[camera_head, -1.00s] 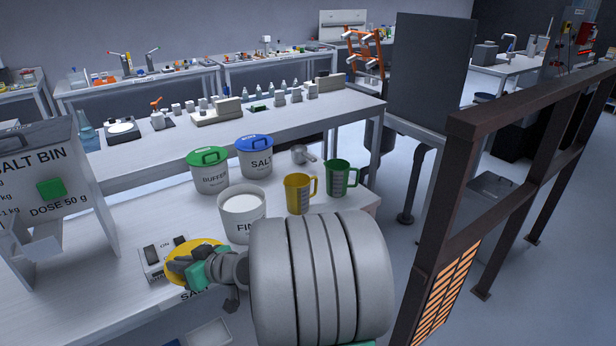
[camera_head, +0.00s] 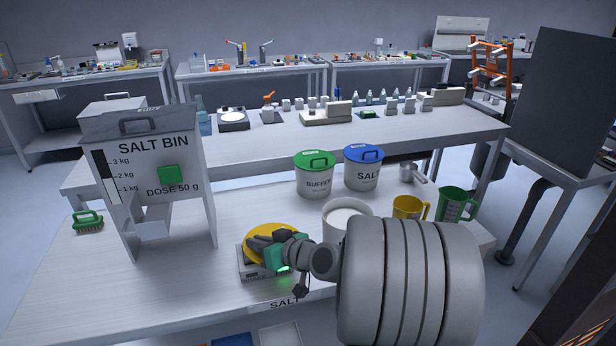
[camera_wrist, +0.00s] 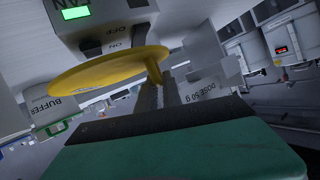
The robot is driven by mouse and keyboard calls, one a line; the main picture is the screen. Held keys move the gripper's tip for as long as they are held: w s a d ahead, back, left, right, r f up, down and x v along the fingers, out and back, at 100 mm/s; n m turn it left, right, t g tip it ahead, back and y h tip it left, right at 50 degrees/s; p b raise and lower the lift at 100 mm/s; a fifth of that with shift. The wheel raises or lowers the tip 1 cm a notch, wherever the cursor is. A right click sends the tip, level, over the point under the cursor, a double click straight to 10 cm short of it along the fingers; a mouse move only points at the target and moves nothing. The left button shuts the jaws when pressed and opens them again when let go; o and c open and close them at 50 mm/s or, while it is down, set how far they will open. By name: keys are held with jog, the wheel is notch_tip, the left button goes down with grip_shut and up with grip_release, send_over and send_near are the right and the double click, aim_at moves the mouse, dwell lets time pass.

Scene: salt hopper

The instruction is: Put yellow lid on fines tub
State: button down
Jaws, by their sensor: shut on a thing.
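The yellow lid (camera_head: 268,238) is a round disc held in my gripper (camera_head: 264,243), above the scale at the front of the bench. In the wrist view the lid (camera_wrist: 105,72) is seen nearly edge-on, with the gripper fingers (camera_wrist: 158,90) shut on it. The fines tub (camera_head: 346,212) is white, without a lid and filled with white material. It stands to the right of the lid, and my arm hides its lower part and label.
The scale (camera_head: 252,270) is below the lid. The green-lidded buffer tub (camera_head: 314,178) and blue-lidded salt tub (camera_head: 363,170) stand behind the fines tub. A yellow jug (camera_head: 408,207) and green jug (camera_head: 456,205) stand right. The salt bin (camera_head: 150,170) stands left.

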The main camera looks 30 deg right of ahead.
jog(key=s+d+r+m+h+p, duration=0.1)
jog(key=d+r+p, duration=0.35)
jog(key=d, duration=0.65)
jog(key=s+d+r+p, duration=0.1)
jog(key=d+r+p, duration=0.2)
jog(key=d+r, duration=0.55)
jog(key=shift+s+d+f+b, duration=0.1)
jog(key=shift+d+f+b, duration=0.35)
jog(key=shift+f, duration=1.15)
jog(key=shift+d+f+b, duration=0.5)
jog(key=shift+f, duration=1.15)
jog(key=shift+s+d+f+b, duration=0.1)
jog(key=shift+d+f+b, duration=0.35)
jog(key=shift+f, duration=1.15)
jog(key=shift+f+b, duration=0.35)
jog(key=c, duration=1.4)
grip_release()
jog(key=shift+c, duration=0.2)
jog(key=b+v, duration=0.1)
jog(key=v, duration=0.6)
jog(key=shift+s, duration=0.4)
